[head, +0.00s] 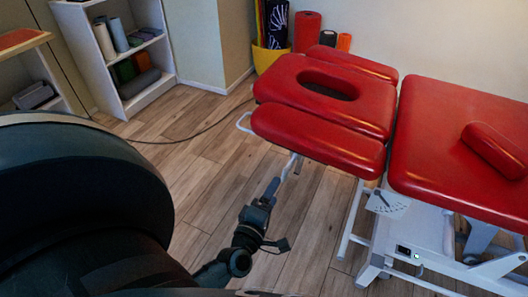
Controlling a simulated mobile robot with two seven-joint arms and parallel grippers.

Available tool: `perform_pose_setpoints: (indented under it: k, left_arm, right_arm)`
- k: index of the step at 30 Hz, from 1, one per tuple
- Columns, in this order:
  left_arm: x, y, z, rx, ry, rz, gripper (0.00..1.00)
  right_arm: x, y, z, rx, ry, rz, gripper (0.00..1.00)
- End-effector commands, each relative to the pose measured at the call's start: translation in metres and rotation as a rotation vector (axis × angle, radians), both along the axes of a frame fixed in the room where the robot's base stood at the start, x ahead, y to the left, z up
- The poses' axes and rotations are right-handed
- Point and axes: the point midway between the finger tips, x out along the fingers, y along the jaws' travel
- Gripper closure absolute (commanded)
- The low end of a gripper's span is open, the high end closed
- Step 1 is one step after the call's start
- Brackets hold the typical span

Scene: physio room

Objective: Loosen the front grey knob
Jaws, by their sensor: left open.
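The red treatment table has a head section (330,88) with a face hole and a front red armrest pad (318,138). A thin pale metal part (291,166) hangs below this pad. My left gripper (277,184) is open just below the front pad, pointing up towards that metal part. I cannot tell whether its fingers touch anything. I cannot make out the front grey knob clearly; the pad and the gripper cover this area. My right gripper is not in view.
The main table top (460,140) carries a red bolster (495,150). Its white frame (400,240) stands at lower right. A dark cable (190,137) crosses the wooden floor. A white shelf (110,60) and yellow bucket (266,57) stand behind.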

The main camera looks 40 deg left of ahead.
Motion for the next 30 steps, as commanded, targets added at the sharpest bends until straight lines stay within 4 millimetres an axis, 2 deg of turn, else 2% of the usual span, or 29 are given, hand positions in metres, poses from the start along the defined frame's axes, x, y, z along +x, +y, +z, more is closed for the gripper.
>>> perform_pose_setpoints:
  k: [3, 9, 30]
  left_arm:
    - [-0.024, -0.005, 0.000, 0.000, 0.002, 0.000, 0.29]
    - [-0.045, -0.010, 0.000, -0.001, 0.000, 0.000, 0.29]
    - [-0.049, -0.011, 0.000, -0.001, -0.001, 0.001, 0.29]
  right_arm:
    - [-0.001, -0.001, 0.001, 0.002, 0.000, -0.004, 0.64]
    - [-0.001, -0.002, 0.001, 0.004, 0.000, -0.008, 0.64]
    - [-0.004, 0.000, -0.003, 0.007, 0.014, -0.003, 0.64]
